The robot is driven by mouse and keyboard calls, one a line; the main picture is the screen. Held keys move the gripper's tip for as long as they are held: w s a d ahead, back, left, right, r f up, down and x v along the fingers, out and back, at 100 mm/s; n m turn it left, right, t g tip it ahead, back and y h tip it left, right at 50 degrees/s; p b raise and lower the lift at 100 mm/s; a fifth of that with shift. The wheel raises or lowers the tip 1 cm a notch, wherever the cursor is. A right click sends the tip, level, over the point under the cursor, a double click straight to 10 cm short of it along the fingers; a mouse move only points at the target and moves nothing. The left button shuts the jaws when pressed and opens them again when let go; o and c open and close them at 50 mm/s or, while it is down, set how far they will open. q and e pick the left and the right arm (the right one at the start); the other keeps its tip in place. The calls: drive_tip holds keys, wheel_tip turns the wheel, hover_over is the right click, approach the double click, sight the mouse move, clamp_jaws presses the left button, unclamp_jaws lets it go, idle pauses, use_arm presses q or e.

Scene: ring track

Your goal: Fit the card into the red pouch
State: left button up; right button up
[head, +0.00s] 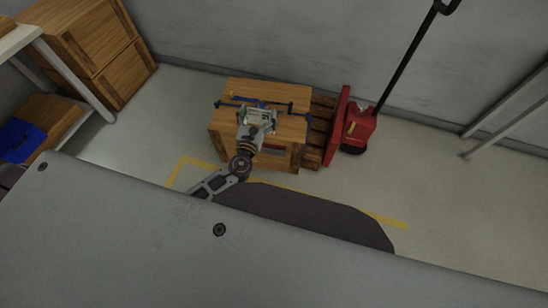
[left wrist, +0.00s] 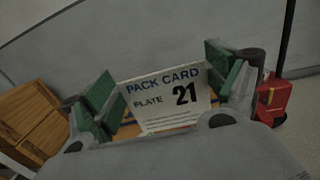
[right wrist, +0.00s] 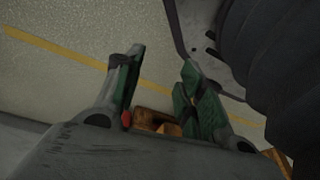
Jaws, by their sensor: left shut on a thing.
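The white card (left wrist: 165,92), printed "PACK CARD PLATE 21", shows in the left wrist view between the green pads of my left gripper (left wrist: 165,90). In the head view my left gripper (head: 258,115) is shut on the card over the wooden crate (head: 228,95).
Blue and black bars (head: 290,107) lie across the crate top. A red pallet jack (head: 355,130) stands right of the crate. Wooden boxes (head: 90,45) and a shelf (head: 70,75) with a blue bin (head: 22,142) are at left.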

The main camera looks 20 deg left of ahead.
use_arm(q)
drive_tip(key=w+d+f+b, duration=0.1)
drive_tip(key=w+f+b, duration=0.3)
drive_tip(key=f+b, duration=0.7)
drive_tip(key=b, duration=1.1)
hover_over(275, 139)
drive_tip(key=s, duration=0.3)
drive_tip(key=shift+n+y, duration=0.3)
drive_tip(key=shift+y, duration=0.1)
wheel_tip(275, 139, down, 12)
drive_tip(key=shift+f, duration=0.1)
use_arm(e)
drive_tip(key=w+a+r+t+y, duration=0.2)
drive_tip(key=w+a+r, duration=0.4)
drive_tip(key=w+r, duration=0.3)
drive_tip(key=shift+w+r, duration=0.2)
drive_tip(key=shift+r, duration=0.7)
drive_tip(key=shift+a+f, duration=0.1)
use_arm(q)
wheel_tip(275, 139, down, 6)
drive_tip(key=b, duration=0.3)
drive_tip(key=shift+r, duration=0.25)
drive_tip(key=shift+f+b, duration=0.35)
use_arm(e)
wheel_tip(275, 139, down, 7)
drive_tip(key=a+t+y, duration=0.1)
drive_tip(key=shift+w+a+r+t, duration=0.15)
drive_tip(key=shift+r+t, duration=0.05)
drive_tip(key=shift+t, duration=0.2)
